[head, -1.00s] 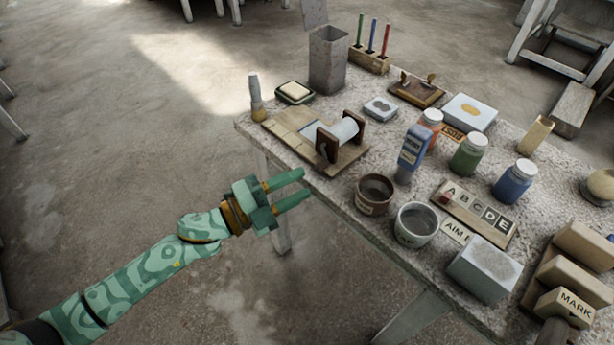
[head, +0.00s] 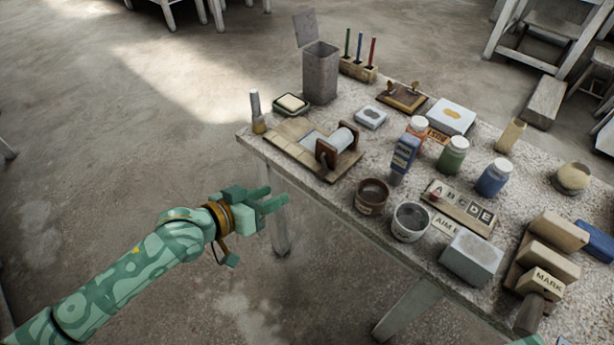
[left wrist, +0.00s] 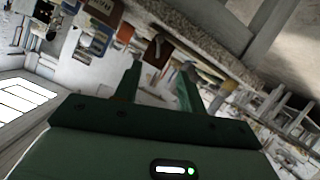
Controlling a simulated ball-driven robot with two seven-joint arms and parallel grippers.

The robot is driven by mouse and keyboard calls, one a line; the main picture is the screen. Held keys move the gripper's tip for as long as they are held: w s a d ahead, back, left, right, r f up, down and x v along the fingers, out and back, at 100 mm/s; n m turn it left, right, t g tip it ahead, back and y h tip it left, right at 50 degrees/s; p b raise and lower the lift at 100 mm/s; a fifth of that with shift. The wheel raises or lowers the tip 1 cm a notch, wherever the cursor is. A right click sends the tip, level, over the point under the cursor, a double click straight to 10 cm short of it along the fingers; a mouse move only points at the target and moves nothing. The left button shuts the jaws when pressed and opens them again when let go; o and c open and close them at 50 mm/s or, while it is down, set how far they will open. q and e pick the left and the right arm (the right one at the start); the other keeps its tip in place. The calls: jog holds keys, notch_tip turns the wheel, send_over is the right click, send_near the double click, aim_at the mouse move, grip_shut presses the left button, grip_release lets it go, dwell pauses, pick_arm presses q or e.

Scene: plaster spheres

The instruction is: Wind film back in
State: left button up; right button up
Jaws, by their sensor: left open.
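A white roll (head: 341,139), likely the film, sits between dark wooden uprights on a wooden board (head: 283,143) near the table's left corner. A pale strip (head: 313,140) lies on the board to the left of the roll. My left gripper (head: 277,197) is open and empty, off the table's front edge, apart from the roller and in front of it. In the left wrist view its two fingers (left wrist: 158,82) stand apart with nothing between them. A brown part (left wrist: 156,49) shows beyond them; I cannot tell whether it belongs to the roller.
A brown pot (head: 371,195) and a pale pot (head: 410,220) stand near the front edge of the stone-topped table (head: 345,218). The floor left of the table is clear.

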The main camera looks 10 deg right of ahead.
aim_at(317, 173)
pick_arm(q)
jog(key=b+x, duration=0.1)
jog(key=x, duration=0.3)
jog(key=b+x, duration=0.2)
jog(key=x, duration=0.3)
jog(key=b+x, duration=0.2)
jog(key=x, duration=0.2)
jog(key=shift+f, duration=0.4)
jog(key=shift+w+d+b, duration=0.3)
jog(key=shift+d, duration=0.2)
pick_arm(e)
notch_tip(317, 173, down, 6)
jog(key=s, duration=0.2)
jog(key=shift+s+a+r+g, duration=0.15)
jog(key=shift+r+g, duration=0.05)
jog(key=shift+g, duration=0.1)
pick_arm(q)
grip_shut()
jog(key=shift+w+a+r+m+t+y+p, duration=0.2)
jog(key=shift+m+t+y+p, duration=0.15)
jog(key=shift+m+p, duration=0.6)
jog(key=shift+f+p, duration=0.15)
jog(key=shift+p, duration=0.2)
jog(key=shift+f, duration=0.2)
pick_arm(e)
jog(key=shift+w+r, duration=0.3)
jog(key=shift+r, duration=0.25)
jog(key=shift+w+r, duration=0.25)
jog(key=shift+r, duration=0.3)
